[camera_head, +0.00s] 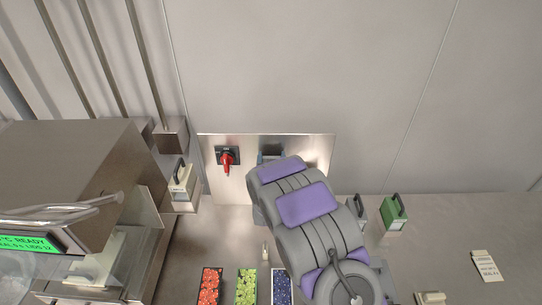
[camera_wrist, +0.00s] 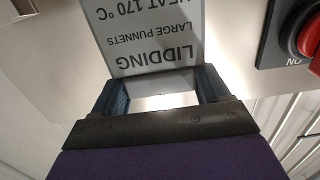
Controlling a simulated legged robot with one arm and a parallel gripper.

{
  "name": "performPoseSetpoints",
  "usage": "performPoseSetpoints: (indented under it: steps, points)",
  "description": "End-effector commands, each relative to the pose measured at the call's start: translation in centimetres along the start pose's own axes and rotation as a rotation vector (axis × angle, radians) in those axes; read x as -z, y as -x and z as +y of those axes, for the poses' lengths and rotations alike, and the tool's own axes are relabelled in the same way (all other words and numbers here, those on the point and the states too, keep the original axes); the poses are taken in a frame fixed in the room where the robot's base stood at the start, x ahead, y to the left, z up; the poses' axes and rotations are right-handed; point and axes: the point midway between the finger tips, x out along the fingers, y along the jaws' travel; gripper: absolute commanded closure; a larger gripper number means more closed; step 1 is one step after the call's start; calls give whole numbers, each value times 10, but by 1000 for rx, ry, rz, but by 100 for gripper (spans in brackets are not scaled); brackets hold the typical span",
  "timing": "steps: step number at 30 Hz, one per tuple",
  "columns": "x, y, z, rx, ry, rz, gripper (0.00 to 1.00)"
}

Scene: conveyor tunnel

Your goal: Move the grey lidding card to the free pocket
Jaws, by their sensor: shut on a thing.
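The grey lidding card (camera_wrist: 150,35) fills the upper middle of the wrist view. Its black text, upside down there, reads LIDDING, LARGE PUNNETS and HEAT 170 °C. My gripper (camera_wrist: 162,92) is shut on the card, with one dark finger at each side of its near edge. In the head view my purple and grey arm reaches to the steel panel (camera_head: 212,185), right of the red switch, and hides most of the gripper and card. I cannot make out a free pocket, nor whether the card touches the panel.
The red switch (camera_head: 227,160) is close to the card; it also shows in the wrist view (camera_wrist: 310,38). Punnets of red (camera_head: 209,284) and green (camera_head: 246,286) fruit sit below. A paper label (camera_head: 485,265) lies right.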

Motion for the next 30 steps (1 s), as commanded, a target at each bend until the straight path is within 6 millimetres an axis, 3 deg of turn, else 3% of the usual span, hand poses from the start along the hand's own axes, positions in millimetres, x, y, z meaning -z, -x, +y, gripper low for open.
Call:
performPoseSetpoints:
  steps: [15,22,23,30]
  points:
    - [-32,-2,0,0,0,3,88]
    - [-33,-2,0,0,0,3,88]
    - [-33,-2,0,0,0,2,23]
    - [-34,-2,0,0,0,1,0]
